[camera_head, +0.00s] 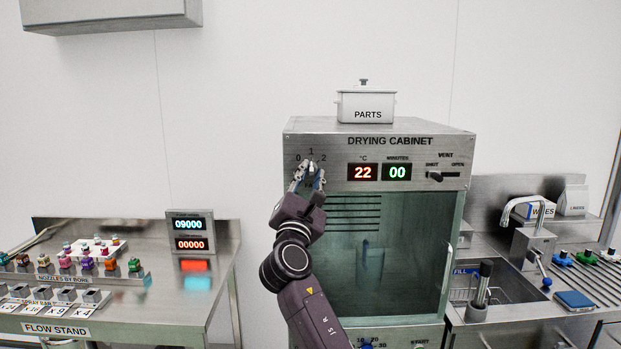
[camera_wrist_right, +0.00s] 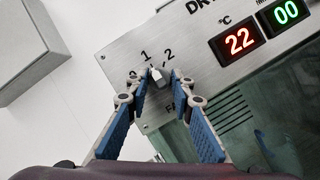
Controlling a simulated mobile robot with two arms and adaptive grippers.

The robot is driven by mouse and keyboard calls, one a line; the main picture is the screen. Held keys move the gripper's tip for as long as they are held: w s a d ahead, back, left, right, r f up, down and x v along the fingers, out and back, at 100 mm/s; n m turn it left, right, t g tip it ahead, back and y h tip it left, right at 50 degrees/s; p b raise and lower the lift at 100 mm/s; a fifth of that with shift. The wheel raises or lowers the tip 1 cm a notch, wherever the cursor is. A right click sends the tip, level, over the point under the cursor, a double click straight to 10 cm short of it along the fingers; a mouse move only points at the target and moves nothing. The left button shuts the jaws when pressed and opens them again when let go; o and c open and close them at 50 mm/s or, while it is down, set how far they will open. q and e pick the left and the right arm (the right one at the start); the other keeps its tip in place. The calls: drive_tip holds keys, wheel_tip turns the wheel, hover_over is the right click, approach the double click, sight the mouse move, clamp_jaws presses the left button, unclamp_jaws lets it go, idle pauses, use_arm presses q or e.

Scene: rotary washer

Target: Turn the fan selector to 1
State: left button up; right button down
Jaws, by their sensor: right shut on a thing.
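The drying cabinet (camera_head: 300,143) has a fan selector (camera_head: 311,166) at the upper left of its front panel, with the marks 0, 1 and 2 around it. My right gripper (camera_head: 309,175) reaches up from below and is shut on the selector, covering much of it in the head view. In the right wrist view the selector knob (camera_wrist_right: 157,76) sits between the fingertips of my right gripper (camera_wrist_right: 160,83). Its pale tip appears to point up towards the 1, though the exact angle is hard to tell. My left gripper is not in view.
The cabinet displays read 22 (camera_head: 363,172) and 00 (camera_head: 397,172). A vent slider (camera_head: 436,176) is right of them. A white PARTS pot (camera_head: 366,106) stands on top. A flow stand (camera_head: 120,318) is left, a sink counter (camera_head: 520,311) right.

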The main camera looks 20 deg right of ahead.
drive_tip(key=c, duration=1.7)
unclamp_jaws()
drive_tip(key=v, duration=1.2)
drive_tip(key=shift+f, duration=0.1)
